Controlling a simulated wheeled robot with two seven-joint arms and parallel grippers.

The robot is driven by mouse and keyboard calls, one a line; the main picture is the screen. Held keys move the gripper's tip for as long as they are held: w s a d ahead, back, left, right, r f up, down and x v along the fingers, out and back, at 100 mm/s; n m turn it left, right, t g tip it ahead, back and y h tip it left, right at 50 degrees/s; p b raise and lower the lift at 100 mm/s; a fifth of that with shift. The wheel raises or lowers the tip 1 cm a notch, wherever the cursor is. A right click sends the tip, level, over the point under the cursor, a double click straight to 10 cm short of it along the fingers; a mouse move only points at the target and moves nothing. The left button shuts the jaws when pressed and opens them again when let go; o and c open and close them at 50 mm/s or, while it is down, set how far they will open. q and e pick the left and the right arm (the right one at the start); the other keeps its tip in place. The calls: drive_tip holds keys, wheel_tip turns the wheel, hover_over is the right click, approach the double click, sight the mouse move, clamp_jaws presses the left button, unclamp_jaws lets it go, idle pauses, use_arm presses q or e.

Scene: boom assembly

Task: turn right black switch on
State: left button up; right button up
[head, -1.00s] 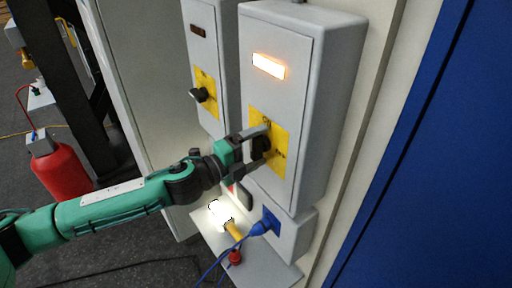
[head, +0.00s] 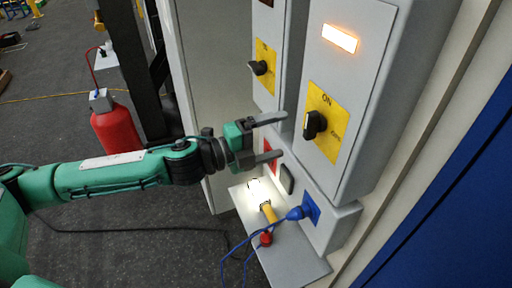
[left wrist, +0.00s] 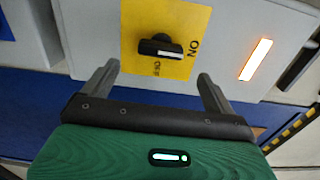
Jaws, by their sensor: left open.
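The right black switch (head: 315,125) sits on a yellow plate (head: 338,128) on the right grey box (head: 362,70). It points up toward the ON label in the head view. The lamp (head: 340,38) above it glows orange-white. In the left wrist view, the switch (left wrist: 160,46) and the lit lamp (left wrist: 255,60) show ahead of the fingers. My left gripper (head: 275,138) is open and empty, to the left of the switch and apart from it. My right gripper is not in view.
A second black switch (head: 259,68) is on the left box, under a dark lamp. Below are a shelf (head: 290,262) with a bright yellow-handled light (head: 267,212) and a blue plug (head: 297,213) with a cable. A red extinguisher (head: 117,130) stands at left.

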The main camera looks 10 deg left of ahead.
use_arm(q)
drive_tip(key=b+v, duration=0.1)
drive_tip(key=v, duration=0.3)
idle(0.5)
